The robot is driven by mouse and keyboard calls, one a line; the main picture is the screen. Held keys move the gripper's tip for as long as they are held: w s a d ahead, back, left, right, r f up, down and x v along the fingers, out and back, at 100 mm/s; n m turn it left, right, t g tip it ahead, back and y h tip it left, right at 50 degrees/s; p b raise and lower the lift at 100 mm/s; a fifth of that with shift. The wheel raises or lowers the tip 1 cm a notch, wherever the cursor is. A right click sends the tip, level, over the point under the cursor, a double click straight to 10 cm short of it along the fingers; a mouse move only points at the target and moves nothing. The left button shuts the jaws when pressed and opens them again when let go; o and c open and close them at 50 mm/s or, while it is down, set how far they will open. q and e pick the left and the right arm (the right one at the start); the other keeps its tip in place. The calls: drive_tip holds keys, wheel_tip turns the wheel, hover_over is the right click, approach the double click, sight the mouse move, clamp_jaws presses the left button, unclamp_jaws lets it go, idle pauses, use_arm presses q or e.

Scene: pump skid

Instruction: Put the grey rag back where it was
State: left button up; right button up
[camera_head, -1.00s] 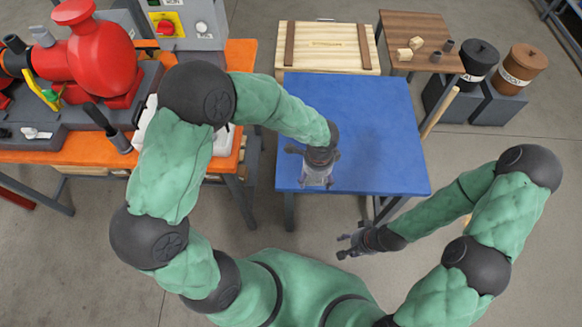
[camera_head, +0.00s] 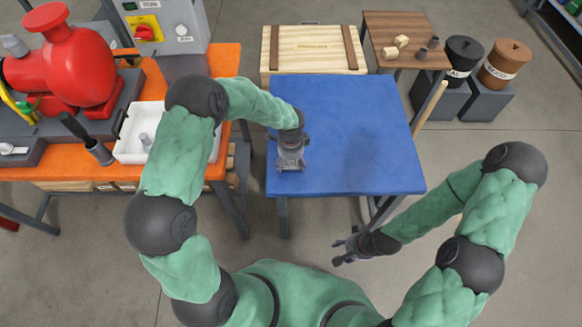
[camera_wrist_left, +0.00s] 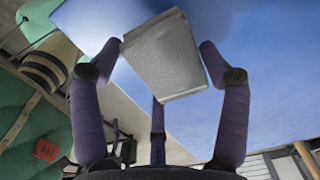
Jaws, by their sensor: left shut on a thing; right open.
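The grey rag (camera_wrist_left: 165,55) shows in the left wrist view as a flat, folded grey pad between the fingers of my left gripper (camera_wrist_left: 160,75), which is shut on it. In the head view my left gripper (camera_head: 291,165) points down over the left part of the blue tabletop (camera_head: 350,130). The rag is hard to make out there, and I cannot tell whether it touches the table. My right gripper (camera_head: 345,250) is open and empty, in front of the table's near edge.
A white tray (camera_head: 128,150) sits on the orange bench (camera_head: 225,110) at the left, by the red pump (camera_head: 60,65). A wooden crate (camera_head: 315,50) stands behind the blue table. A brown side table (camera_head: 385,30) with small blocks and two bins are at the back right. Most of the blue top is clear.

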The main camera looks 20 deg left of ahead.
sight(291, 167)
use_arm(q)
drive_tip(key=shift+f+b, duration=0.4)
drive_tip(key=shift+f, duration=0.9)
drive_tip(key=shift+s+f, duration=0.1)
drive_tip(key=o, duration=1.1)
drive_tip(key=shift+f, duration=0.1)
wheel_tip(291, 167, up, 12)
drive_tip(key=p, duration=0.4)
drive_tip(key=shift+r, duration=0.2)
